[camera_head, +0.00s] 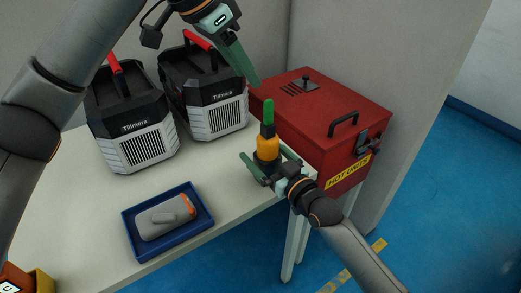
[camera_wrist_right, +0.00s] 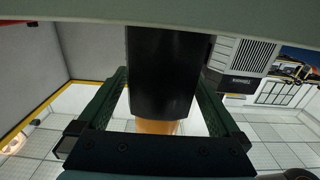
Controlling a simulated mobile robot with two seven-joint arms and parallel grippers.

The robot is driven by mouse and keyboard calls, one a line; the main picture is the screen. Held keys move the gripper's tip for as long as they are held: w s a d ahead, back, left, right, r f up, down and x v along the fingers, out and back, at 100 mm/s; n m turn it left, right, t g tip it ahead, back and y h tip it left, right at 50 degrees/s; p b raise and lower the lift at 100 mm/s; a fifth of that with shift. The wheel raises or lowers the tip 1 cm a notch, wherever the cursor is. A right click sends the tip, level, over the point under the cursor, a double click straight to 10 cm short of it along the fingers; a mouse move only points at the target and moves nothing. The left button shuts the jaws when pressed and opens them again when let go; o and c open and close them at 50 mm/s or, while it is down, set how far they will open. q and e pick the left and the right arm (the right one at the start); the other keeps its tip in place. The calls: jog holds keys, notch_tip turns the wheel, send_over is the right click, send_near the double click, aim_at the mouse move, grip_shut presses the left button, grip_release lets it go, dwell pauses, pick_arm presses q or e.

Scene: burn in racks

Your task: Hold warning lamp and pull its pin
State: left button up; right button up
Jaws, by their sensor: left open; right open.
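I cannot make out the pin as a separate part. My right gripper (camera_head: 268,160) is open, with one finger on either side of the lamp's lower part. In the right wrist view the lamp's black section (camera_wrist_right: 160,75) shows between the two green fingers, with orange beside the palm. My left gripper (camera_head: 247,72) is open and empty, above and left of the lamp's top, apart from it.
Two black and white Tillmora units (camera_head: 136,138) with red handles stand at the back left. A blue tray (camera_head: 140,255) holds a grey and orange device. A red box (camera_head: 310,112) labelled HOT UNITS stands right behind the lamp. The table's middle is clear.

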aim_at(270, 115)
jog(key=shift+x, duration=0.8)
jog(key=c, duration=1.5)
pick_arm(q)
jog(key=shift+o, duration=0.6)
jog(key=w+d+f+n+y, duration=0.1)
jog(key=f+n, duration=0.1)
jog(key=f, duration=0.2)
jog(key=w+d+f+n+y, duration=0.1)
jog(key=w+d+f+n, duration=0.1)
jog(key=f+n, duration=0.1)
jog(key=w+d+f+n+t+y, duration=0.1)
jog(key=d+f+n, duration=0.1)
jog(key=f, duration=0.3)
jog(key=shift+w+f+n, duration=0.2)
jog(key=shift+f+n, duration=0.1)
jog(key=shift+n, duration=0.1)
